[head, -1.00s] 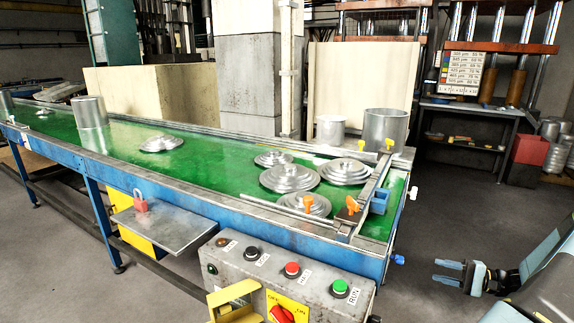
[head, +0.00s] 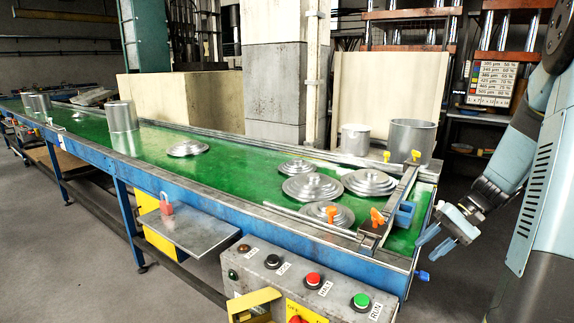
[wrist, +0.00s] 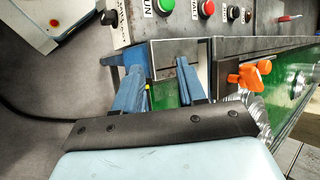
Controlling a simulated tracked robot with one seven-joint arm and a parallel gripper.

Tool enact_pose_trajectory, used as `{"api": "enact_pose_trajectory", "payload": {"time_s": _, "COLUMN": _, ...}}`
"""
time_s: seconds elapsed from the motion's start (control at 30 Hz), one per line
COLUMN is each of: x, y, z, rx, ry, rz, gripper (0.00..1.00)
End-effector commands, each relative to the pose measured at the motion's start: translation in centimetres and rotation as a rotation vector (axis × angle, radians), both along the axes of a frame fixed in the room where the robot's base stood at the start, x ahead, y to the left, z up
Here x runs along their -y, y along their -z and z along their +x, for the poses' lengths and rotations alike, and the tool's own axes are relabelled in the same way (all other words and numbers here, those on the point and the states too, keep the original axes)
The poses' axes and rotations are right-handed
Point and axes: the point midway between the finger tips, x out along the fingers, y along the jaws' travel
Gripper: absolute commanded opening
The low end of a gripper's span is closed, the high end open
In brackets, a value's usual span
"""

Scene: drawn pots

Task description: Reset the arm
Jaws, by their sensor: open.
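My gripper (head: 432,243) is at the right in the head view, off the right end of the conveyor. Its two blue fingers are apart and nothing is between them. In the wrist view the open fingers (wrist: 158,88) point toward the conveyor's end and the control box. My arm (head: 510,160) comes down from the upper right, bent at the elbow.
A green conveyor (head: 228,172) carries several metal lids (head: 312,187) and pots (head: 122,117). Two pots (head: 411,142) stand at its far right edge. A control box (head: 309,284) with buttons is in front. Grey floor is free at front left.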

Motion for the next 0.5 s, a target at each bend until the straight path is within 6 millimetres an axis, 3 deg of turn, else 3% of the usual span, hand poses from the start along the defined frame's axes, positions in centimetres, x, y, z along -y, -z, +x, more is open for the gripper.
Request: {"api": "enact_pose_trajectory", "payload": {"time_s": 0.5, "x": -7.2, "y": -8.2, "z": -4.8, "rx": 0.124, "ry": -0.154, "rz": -0.393, "gripper": 0.40}}
